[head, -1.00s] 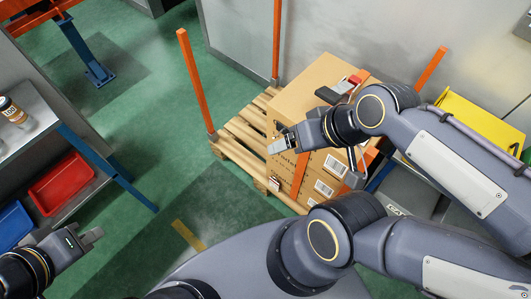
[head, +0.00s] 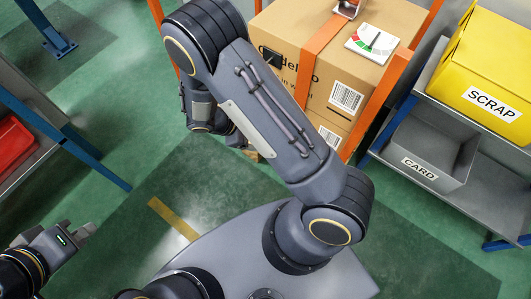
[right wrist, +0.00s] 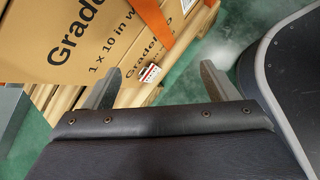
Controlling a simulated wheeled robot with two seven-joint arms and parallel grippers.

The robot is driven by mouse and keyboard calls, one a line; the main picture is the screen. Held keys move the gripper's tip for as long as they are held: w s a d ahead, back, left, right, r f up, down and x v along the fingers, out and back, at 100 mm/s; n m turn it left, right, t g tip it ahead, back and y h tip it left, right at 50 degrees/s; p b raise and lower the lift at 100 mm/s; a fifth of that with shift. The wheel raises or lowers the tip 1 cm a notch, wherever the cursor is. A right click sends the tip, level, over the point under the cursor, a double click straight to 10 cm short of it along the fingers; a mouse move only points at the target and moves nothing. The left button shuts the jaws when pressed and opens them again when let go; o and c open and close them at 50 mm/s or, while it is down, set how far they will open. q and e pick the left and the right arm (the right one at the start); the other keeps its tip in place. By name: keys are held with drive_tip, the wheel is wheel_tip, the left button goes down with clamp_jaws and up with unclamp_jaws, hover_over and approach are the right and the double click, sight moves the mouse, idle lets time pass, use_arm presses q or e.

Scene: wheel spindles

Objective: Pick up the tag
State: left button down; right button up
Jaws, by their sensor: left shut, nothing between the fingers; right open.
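In the right wrist view, a small white tag (right wrist: 151,73) with red and dark marks shows at the lower edge of the cardboard carton (right wrist: 75,40). My right gripper (right wrist: 158,72) is open. In that view the tag lies between its fingers, nearer the left one; I cannot tell how far beyond the fingertips it is. In the head view my right arm covers the carton's left side and the tag is not visible. My left gripper (head: 82,231) is shut and empty at the lower left, far from the carton.
Orange straps (head: 322,50) wrap the carton, with orange posts around it. A white dial card (head: 372,42) lies on top. A yellow SCRAP bin (head: 490,65) and grey CARD bin (head: 425,150) stand right. A red tray (head: 14,140) is left. Green floor between is clear.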

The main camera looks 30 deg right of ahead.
drive_tip(key=w+f+n+t+h+b, duration=0.3)
drive_tip(key=f+n+t+h+b, duration=0.45)
drive_tip(key=f, duration=1.45)
drive_tip(key=w+d+f+n+g+y+b, duration=0.1)
drive_tip(key=w+d+f+n+y+b, duration=0.1)
drive_tip(key=d, duration=0.4)
drive_tip(key=shift+w+d+f+n+b, duration=0.35)
drive_tip(key=shift+w+f+b, duration=0.2)
drive_tip(key=shift+b, duration=0.6)
drive_tip(key=shift+y, duration=0.25)
drive_tip(key=shift+c, duration=0.4)
drive_tip(key=c, duration=1.1)
drive_tip(key=shift+o, duration=0.2)
